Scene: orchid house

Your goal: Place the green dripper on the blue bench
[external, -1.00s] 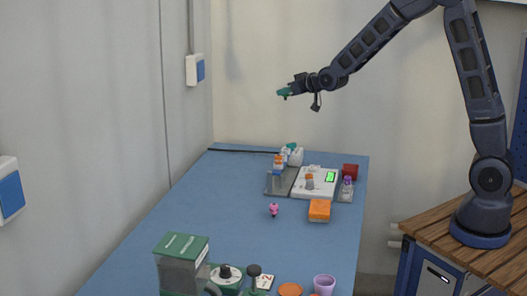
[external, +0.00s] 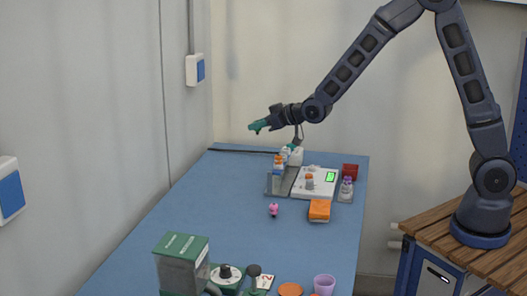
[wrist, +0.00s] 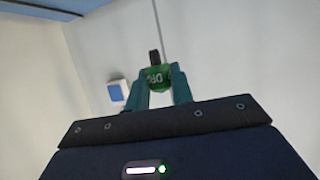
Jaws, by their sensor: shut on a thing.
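My gripper (external: 262,125) has teal fingers and is shut on the green dripper (wrist: 156,78). In the wrist view the dripper sits between the fingertips, with pale lettering on its green body and a dark part sticking up. In the external view the dripper and fingers blend into one small green shape. They are in the air, well above the far end of the blue bench (external: 185,215). Nothing touches the dripper from below.
At the bench's far end are a white scale (external: 315,183), several bottles (external: 278,168), a red box (external: 350,171) and an orange sponge (external: 319,210). A pink figure (external: 273,209) stands nearer. A green-lidded box (external: 181,262) and a purple cup (external: 324,284) are in front. The middle-left is clear.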

